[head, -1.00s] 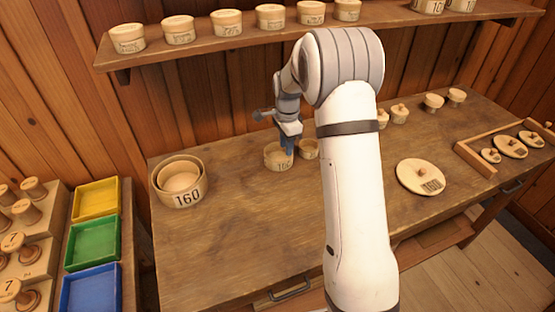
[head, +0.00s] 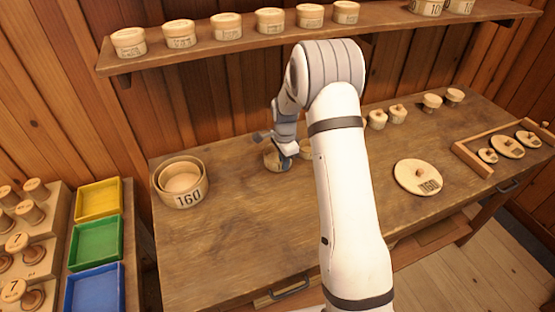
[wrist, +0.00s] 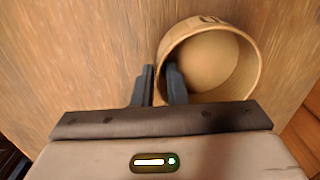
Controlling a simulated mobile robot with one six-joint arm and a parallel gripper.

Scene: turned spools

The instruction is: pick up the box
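The box is a round, open, pale wooden tub (head: 271,161) on the workbench, partly hidden behind my gripper in the head view. The wrist view looks down into its empty inside (wrist: 212,62). My gripper (wrist: 160,75) is at the left side of its rim, with one dark finger outside the wall and one inside. The fingers are close together with the wall between them, and appear shut on it. In the head view my gripper (head: 288,150) is low over the bench at the tub. I see no clear gap between tub and bench.
A nested pair of tubs marked 160 (head: 188,196) stands left. A lid (head: 418,177) lies right, near a tray of lids (head: 493,168). Another tub (head: 306,153) is close to my gripper, partly hidden. A shelf of lidded boxes (head: 227,36) hangs above. The bench front is clear.

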